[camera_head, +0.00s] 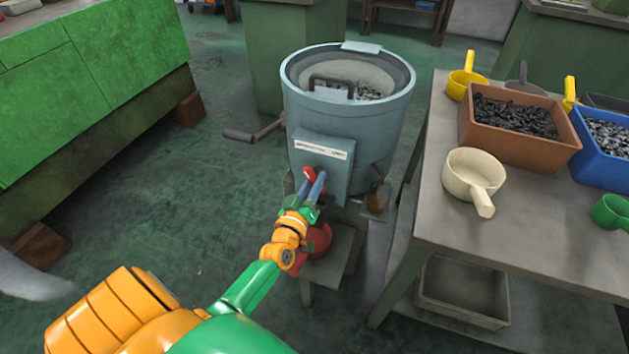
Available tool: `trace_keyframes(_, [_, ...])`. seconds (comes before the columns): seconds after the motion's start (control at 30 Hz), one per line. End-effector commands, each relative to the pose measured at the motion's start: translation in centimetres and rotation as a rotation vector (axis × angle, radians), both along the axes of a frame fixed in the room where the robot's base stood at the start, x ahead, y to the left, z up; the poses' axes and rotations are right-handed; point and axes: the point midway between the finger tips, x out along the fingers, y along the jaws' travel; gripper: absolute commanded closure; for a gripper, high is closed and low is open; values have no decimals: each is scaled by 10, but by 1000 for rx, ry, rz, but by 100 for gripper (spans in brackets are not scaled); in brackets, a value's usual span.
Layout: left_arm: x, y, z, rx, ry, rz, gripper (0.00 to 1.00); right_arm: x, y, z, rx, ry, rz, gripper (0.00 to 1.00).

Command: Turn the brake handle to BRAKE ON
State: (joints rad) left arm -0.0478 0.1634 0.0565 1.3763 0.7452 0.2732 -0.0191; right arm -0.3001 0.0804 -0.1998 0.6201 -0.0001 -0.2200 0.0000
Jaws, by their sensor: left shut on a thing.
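A grey-blue drum machine (345,120) stands on a low stand in the middle. A box (338,172) on its front carries a white label (322,149) whose words are too small to read. The red brake handle (309,172) shows at the lower left of this box. My left gripper (312,180) reaches up to it from below and is shut on the handle. The fingers and wrist hide most of the handle, so its exact angle is unclear. My right gripper is not in view.
A crank (250,134) sticks out left of the drum. A grey table (430,190) on the right holds a brown bin (515,143), a blue bin (590,168) and a cream scoop (472,177). A green cabinet (100,60) stands at left. Floor between is clear.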

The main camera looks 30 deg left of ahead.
Motion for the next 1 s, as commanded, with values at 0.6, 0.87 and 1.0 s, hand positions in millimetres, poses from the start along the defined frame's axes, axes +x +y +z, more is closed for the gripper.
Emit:
trace_keyframes(0.6, [-15,-4,0,-1,5,-1,43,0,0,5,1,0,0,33])
trace_keyframes(0.87, [-63,-16,-1,-1,5,-2,43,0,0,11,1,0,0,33])
trace_keyframes(1.0, [-70,-17,-1,-1,1,-1,43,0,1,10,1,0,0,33])
